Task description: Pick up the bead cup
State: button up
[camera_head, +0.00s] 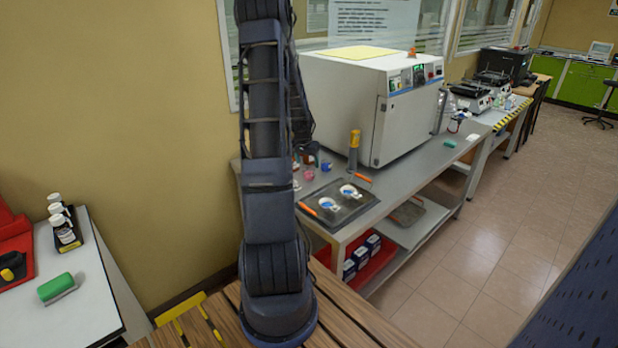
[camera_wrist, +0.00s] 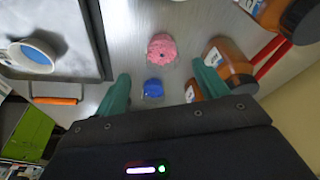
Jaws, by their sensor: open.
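A small pink cup (camera_wrist: 161,47) with a grainy, bead-like top stands on the grey bench in the wrist view. A smaller blue cup (camera_wrist: 153,88) stands close to it, nearer my gripper. I cannot tell for sure which is the bead cup; the pink one looks filled with beads. My gripper (camera_wrist: 161,69) is open and empty. The blue cup shows between its two green fingers, and the pink cup lies just beyond the fingertips. In the head view the pink cup (camera_head: 309,174) and blue cup (camera_head: 326,165) are on the bench beside my arm.
Brown bottles (camera_wrist: 228,62) stand close to the right finger. A dark tray (camera_head: 340,205) with orange handles and two white dishes lies to the cups' other side. A white oven (camera_head: 375,100) and an upright orange-topped cylinder (camera_head: 354,150) stand on the bench.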

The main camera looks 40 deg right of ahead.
aim_at(309, 171)
jog(key=shift+w+d+x, duration=0.1)
jog(key=shift+x, duration=1.75)
jog(key=shift+w+d+x, duration=0.1)
jog(key=shift+x, duration=1.75)
jog(key=c, duration=1.1)
